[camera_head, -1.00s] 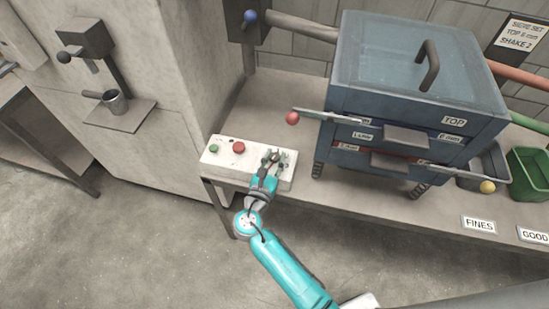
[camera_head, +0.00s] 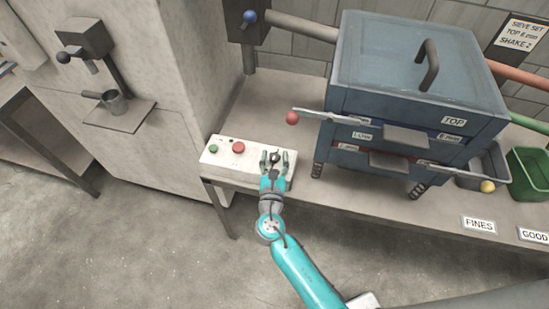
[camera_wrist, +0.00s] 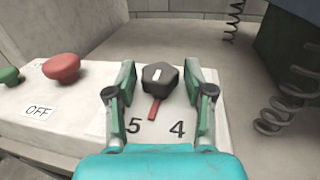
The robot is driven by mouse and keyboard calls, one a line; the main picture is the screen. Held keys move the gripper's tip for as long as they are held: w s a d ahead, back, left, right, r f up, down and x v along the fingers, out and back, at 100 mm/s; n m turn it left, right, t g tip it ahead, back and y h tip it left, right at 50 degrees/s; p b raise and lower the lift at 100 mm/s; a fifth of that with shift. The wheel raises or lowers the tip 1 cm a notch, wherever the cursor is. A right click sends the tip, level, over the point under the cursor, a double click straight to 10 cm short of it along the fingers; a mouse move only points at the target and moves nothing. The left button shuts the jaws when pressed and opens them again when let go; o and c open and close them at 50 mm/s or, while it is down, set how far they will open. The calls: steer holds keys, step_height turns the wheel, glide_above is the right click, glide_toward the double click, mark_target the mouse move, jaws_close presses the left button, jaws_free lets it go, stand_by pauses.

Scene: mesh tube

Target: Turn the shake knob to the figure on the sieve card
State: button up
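The shake knob (camera_wrist: 158,76) is dark and many-sided, with a white mark on top, on the pale control box (camera_wrist: 75,110). A red pointer (camera_wrist: 154,108) sticks out from its near side, between the printed 5 and 4, nearer the 5. Other figures are hidden or out of view. My gripper (camera_wrist: 158,82) is open, one finger on each side of the knob, with gaps visible. In the head view my gripper (camera_head: 275,155) is over the right end of the box. The sieve card (camera_head: 520,32) on the back wall reads SHAKE 2.
A red button (camera_wrist: 62,68) and a green button (camera_wrist: 8,75) sit left of the knob, with an OFF label. The blue sieve stack (camera_head: 415,75) on springs stands to the right.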

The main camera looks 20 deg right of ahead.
steer(key=shift+s+a, duration=0.1)
steer(key=v, duration=1.1)
steer(key=shift+s+a, duration=0.2)
steer(key=shift+s, duration=0.15)
steer(key=w+a+r+n+g+h, duration=0.1)
steer(key=w+a+n+g+h, duration=0.2)
steer(key=n, duration=1.2)
steer(key=w+n+g+h, duration=0.2)
steer(key=n+g+h, duration=0.15)
steer(key=n, duration=1.15)
steer(key=shift+t+h, duration=0.25)
steer(key=shift+t, duration=0.1)
steer(key=x, duration=1)
steer(key=shift+w+d, duration=0.15)
